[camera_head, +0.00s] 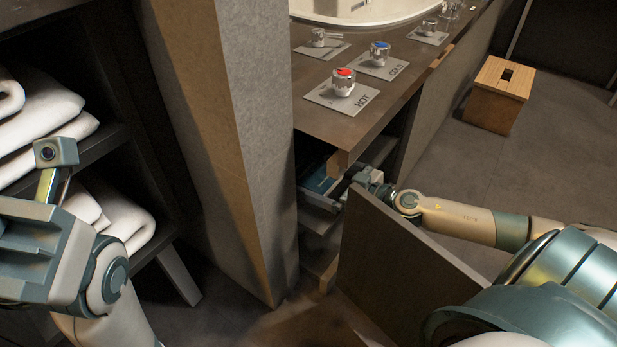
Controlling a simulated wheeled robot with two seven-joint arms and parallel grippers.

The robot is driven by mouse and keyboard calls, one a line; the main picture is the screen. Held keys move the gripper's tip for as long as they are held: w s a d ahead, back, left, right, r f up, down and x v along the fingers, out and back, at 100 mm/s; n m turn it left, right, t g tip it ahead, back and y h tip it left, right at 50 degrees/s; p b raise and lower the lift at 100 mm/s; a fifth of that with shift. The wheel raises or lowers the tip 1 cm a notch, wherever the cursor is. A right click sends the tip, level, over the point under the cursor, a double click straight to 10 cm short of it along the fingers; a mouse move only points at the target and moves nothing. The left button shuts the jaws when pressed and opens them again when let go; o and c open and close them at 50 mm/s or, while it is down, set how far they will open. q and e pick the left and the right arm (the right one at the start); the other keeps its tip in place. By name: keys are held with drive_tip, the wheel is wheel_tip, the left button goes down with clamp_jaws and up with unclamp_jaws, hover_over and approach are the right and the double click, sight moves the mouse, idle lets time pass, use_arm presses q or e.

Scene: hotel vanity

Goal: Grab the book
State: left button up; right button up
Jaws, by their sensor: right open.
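A dark teal book (318,181) lies on a shelf inside the open cabinet under the vanity counter, partly in shadow. Its right end is near my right gripper, which hides part of it. My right gripper (345,188) reaches into the cabinet opening over the door and is open at the book's edge. I cannot tell whether its fingers are around the book or touching it. My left gripper (38,245) is at the left edge, in front of the towel shelves and far from the book. Its fingertips are not clear.
The cabinet door (400,255) stands open below my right arm. The counter (375,125) overhangs the shelf and carries HOT (343,83) and COLD (379,54) taps. A stone-like pillar (245,150) stands left of the cabinet. A wooden stool (497,95) is at the right.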

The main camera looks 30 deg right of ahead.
drive_tip(key=shift+x, duration=0.8)
drive_tip(key=shift+r, duration=0.1)
drive_tip(key=shift+c, duration=0.3)
drive_tip(key=c, duration=1.2)
drive_tip(key=shift+o, duration=0.2)
drive_tip(key=shift+r, duration=0.15)
